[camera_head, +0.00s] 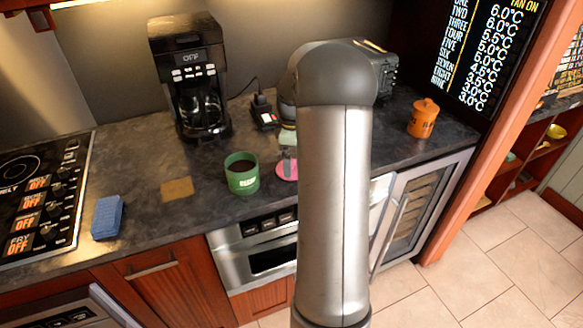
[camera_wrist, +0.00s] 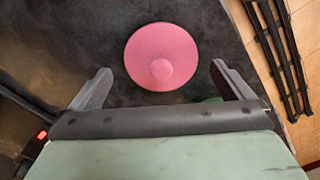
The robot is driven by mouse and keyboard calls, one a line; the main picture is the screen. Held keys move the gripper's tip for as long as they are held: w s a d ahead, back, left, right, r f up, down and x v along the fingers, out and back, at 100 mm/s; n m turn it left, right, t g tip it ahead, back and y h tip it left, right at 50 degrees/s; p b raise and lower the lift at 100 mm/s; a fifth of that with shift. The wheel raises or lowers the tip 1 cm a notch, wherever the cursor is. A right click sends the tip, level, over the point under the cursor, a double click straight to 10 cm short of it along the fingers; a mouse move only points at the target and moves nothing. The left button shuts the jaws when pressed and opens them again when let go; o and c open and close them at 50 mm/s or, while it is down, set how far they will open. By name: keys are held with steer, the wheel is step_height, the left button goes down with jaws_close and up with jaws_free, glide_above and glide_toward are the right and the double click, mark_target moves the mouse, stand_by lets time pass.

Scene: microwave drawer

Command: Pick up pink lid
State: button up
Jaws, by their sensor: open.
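The pink lid (camera_wrist: 161,52) is a round disc with a small knob in its middle, lying knob up on the dark counter. In the head view the lid (camera_head: 283,175) is partly hidden by my gripper and arm. My gripper (camera_wrist: 160,70) is open and empty. In the wrist view its two fingertips stand left and right of the lid's lower part, with the lid's knob about midway between them. In the head view the gripper (camera_head: 288,158) shows just over the lid. I cannot tell how high it is above the counter.
A green mug (camera_head: 242,174) with dark contents stands left of the lid. A coffee maker (camera_head: 200,85), tan square (camera_head: 177,189), blue sponge (camera_head: 107,217) and stove (camera_head: 40,190) are farther left. An orange jar (camera_head: 423,118) stands right. The counter's front edge is near the lid.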

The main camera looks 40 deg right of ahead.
steer(key=shift+f, duration=1.4)
steer(key=c, duration=0.9)
steer(key=shift+o, duration=0.2)
